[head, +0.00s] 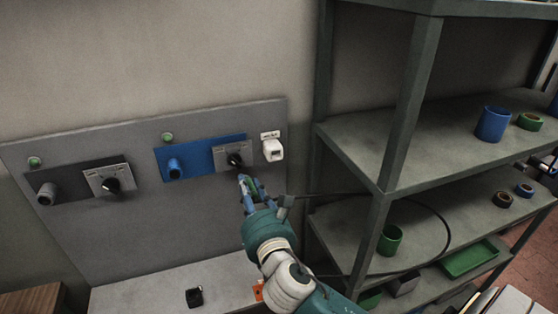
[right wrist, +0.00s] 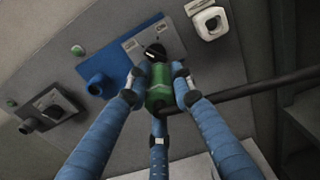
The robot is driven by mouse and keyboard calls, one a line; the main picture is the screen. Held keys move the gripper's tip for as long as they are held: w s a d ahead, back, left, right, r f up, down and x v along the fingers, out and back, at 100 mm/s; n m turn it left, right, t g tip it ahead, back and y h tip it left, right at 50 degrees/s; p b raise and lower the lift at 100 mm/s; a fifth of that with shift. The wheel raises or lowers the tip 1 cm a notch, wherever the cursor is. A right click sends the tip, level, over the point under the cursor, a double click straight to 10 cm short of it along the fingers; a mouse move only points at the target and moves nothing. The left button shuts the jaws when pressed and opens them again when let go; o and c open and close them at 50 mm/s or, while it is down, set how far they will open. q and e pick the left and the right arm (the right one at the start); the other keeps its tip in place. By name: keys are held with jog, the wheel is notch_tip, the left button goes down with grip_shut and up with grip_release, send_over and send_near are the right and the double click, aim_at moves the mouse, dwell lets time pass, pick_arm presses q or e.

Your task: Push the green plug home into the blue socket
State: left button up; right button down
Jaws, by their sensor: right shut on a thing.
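The blue socket (head: 174,168) sticks out of a blue plate on the grey wall panel. It also shows in the right wrist view (right wrist: 97,84), left of my fingers. My right gripper (head: 249,187) is in front of the panel, right of and lower than the socket in the head view. Its blue fingers are shut on the green plug (right wrist: 160,86), which is apart from the socket. In the head view the plug is mostly hidden by the fingers. My left gripper is in neither view.
A black rotary switch (head: 235,160) sits right of the socket, close to my gripper in the picture. A white box (head: 272,150) is beside it. A dark socket (head: 47,193) is farther left. A black cable (head: 447,225) loops before the grey shelf (head: 385,150) at right.

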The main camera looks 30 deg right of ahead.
jog(key=w+a, duration=0.4)
jog(key=a, duration=1.2)
jog(key=shift+a, duration=0.25)
dwell(0.4)
jog(key=shift+w+d, duration=0.1)
jog(key=shift+x, duration=2.35)
jog(key=shift+x, duration=1.5)
dwell(0.4)
jog(key=c, duration=1.4)
grip_release()
jog(key=shift+r, duration=0.1)
jog(key=shift+w+d, duration=0.1)
jog(key=shift+w, duration=0.05)
jog(key=v, duration=1.2)
